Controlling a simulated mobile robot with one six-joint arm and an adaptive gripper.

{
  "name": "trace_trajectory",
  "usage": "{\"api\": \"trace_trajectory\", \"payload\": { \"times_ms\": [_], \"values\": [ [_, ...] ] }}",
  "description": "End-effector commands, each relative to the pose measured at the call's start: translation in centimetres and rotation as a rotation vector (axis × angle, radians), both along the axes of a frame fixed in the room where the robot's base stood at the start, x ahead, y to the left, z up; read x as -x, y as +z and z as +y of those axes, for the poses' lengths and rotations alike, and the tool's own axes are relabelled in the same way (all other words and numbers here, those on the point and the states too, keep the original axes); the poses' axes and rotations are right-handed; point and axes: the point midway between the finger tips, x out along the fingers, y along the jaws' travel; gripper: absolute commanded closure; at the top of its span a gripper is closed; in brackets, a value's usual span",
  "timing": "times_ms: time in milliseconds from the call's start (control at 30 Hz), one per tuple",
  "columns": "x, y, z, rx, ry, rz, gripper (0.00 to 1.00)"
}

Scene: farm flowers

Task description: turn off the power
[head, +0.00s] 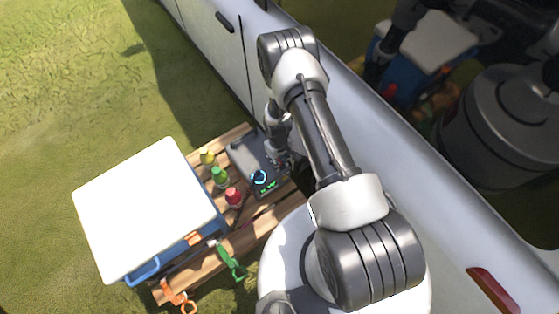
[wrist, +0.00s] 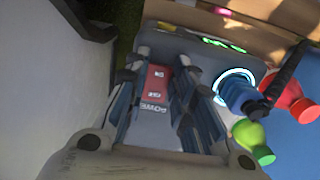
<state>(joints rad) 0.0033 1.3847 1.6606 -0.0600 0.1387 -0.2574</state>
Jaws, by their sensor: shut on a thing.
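A grey power box (head: 243,152) lies on a wooden table beside the white vehicle. It has a glowing blue ring dial (head: 259,177) and lit green displays (wrist: 213,41). In the wrist view a red power switch (wrist: 157,80) with white lettering, including "POWER" below it, shows between my fingers. My gripper (wrist: 163,66) is shut on the red switch, with one finger on each side. In the head view my gripper (head: 280,160) is at the box's right side, and my arm partly hides it. The switch's exact position cannot be told.
Yellow (head: 207,157), green (head: 220,178) and red (head: 233,198) bottles stand left of the box. A blue cooler with a white lid (head: 145,210) is further left. Green clippers (head: 231,262) and orange clippers (head: 178,297) lie in front. The vehicle's side (head: 225,60) is close behind my gripper.

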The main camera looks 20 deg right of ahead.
Motion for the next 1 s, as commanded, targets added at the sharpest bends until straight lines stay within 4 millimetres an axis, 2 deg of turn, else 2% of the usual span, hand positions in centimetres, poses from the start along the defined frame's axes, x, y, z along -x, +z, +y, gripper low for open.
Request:
{"api": "trace_trajectory", "payload": {
  "times_ms": [333,733,767,1000],
  "values": [
    [-0.7,-0.22,0.22,0.064,0.002,0.177,1.0],
    [-0.62,0.24,0.22,0.072,0.001,0.205,1.0],
    [-0.62,0.24,0.22,0.072,0.001,0.205,0.76],
    [-0.64,0.26,0.21,0.072,0.001,0.205,0.6]
  ]
}}
